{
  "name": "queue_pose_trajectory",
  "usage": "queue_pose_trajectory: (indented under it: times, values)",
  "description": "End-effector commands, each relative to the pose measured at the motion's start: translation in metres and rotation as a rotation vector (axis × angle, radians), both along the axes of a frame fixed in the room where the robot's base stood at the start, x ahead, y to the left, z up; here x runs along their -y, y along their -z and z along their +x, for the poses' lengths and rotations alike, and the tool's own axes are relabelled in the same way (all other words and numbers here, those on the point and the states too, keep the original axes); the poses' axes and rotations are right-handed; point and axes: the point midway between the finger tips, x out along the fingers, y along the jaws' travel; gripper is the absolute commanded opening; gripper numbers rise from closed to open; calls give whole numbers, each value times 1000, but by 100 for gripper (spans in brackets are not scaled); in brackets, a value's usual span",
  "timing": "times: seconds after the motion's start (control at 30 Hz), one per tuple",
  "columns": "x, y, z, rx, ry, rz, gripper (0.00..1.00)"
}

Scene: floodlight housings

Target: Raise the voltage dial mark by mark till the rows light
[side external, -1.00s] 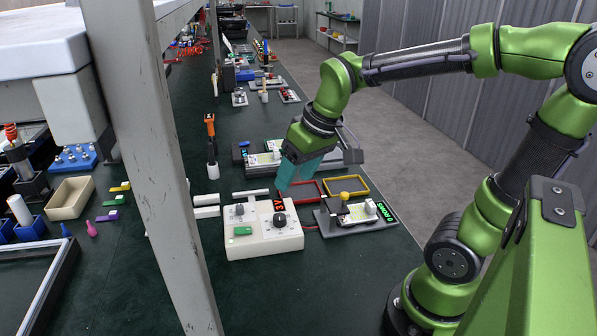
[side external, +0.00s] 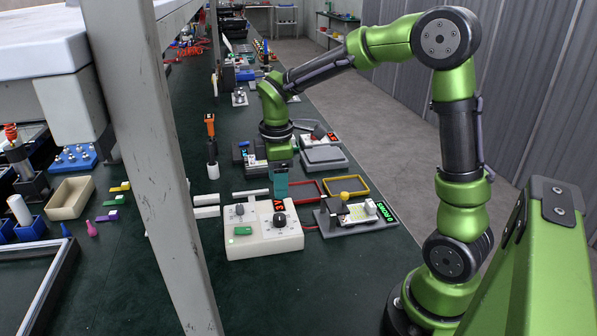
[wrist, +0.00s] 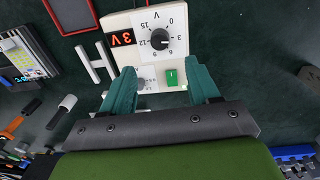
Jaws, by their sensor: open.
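The cream voltage box (side external: 262,241) stands on the dark green bench. Its black voltage dial (side external: 280,220) has a scale from 0 to 15, and the red display (side external: 279,205) reads 3 V. In the wrist view the dial (wrist: 158,39) has its white mark toward the 3. A green switch (wrist: 171,77) is on the same face. My teal gripper (side external: 281,182) is open and empty just above and behind the box. In the wrist view its fingers (wrist: 163,82) are apart, with the dial ahead of them. The row readout (side external: 383,211) shows 0 ROWS in green.
White bars (side external: 206,211) lie left of the box. A white post (side external: 165,150) crosses the left foreground.

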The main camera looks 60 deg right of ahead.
Motion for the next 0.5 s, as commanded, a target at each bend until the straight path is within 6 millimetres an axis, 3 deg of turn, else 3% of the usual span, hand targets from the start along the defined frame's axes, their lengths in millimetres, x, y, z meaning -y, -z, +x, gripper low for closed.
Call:
queue_pose_trajectory:
  times: [0.3,0.5]
  values:
    - [2,69,2,-4,0,1,60]
    - [3,94,3,-1,2,1,60]
